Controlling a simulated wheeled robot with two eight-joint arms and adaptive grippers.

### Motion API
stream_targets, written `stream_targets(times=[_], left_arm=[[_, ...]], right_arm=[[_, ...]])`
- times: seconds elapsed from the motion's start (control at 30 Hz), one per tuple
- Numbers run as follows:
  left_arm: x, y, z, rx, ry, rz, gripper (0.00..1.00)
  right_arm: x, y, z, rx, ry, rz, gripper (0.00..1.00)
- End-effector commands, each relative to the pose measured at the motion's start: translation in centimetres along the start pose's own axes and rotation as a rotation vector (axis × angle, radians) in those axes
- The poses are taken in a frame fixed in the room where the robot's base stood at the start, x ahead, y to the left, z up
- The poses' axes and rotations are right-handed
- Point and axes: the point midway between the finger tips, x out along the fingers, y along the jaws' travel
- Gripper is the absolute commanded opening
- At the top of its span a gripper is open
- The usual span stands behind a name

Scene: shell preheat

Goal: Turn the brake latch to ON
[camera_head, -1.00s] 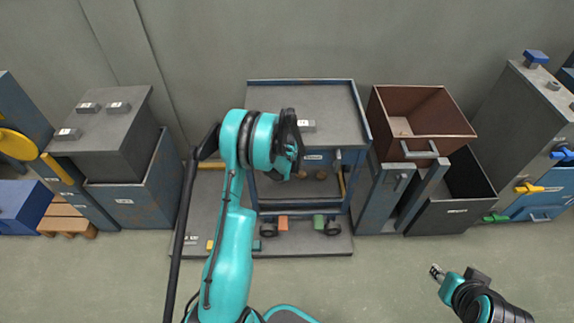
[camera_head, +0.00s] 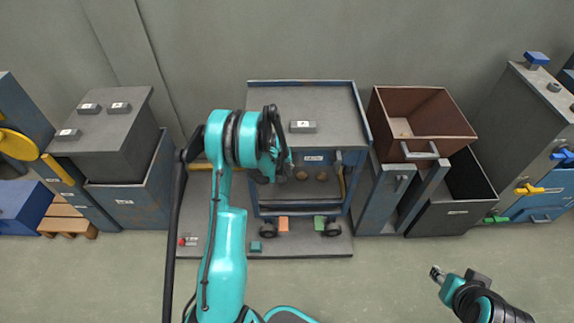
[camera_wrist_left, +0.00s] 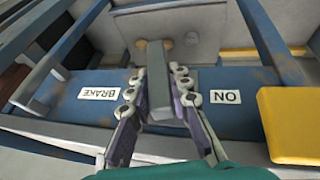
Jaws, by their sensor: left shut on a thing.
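The brake latch (camera_wrist_left: 159,78) is a grey bar in the left wrist view, between an upside-down BRAKE label (camera_wrist_left: 98,93) on the left and an upside-down ON label (camera_wrist_left: 225,99) on the right. My left gripper (camera_wrist_left: 160,85) is shut on the latch, one finger on each side. In the head view my left gripper (camera_head: 280,160) is at the front left of the blue cart (camera_head: 350,95) and hides the latch. My right gripper (camera_head: 436,272) is low at the right, away from the cart; its jaw state is too small to tell.
A yellow block (camera_wrist_left: 292,122) is close to the right of the ON label in the left wrist view. A brown open bin (camera_head: 420,100) stands right of the cart, and a grey box (camera_head: 115,135) stands at the left. The front floor (camera_head: 370,285) is clear.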

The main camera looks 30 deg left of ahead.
Motion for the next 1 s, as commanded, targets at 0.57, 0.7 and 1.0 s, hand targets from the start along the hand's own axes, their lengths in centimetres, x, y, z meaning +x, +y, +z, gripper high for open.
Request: stream_targets(times=[0.57,0.7,1.0], left_arm=[[0.3,-1.1,0.0,-0.212,0.003,0.502,0.00],[0.4,-1.2,0.1,-0.262,0.003,0.625,0.00],[0.7,-1.4,0.2,-0.362,0.001,0.871,0.00]], right_arm=[[0.0,0.0,0.0,0.000,0.000,0.000,0.36],[0.0,0.0,0.0,0.000,0.000,0.000,0.36],[0.0,0.0,0.0,0.000,0.000,0.000,0.36]])
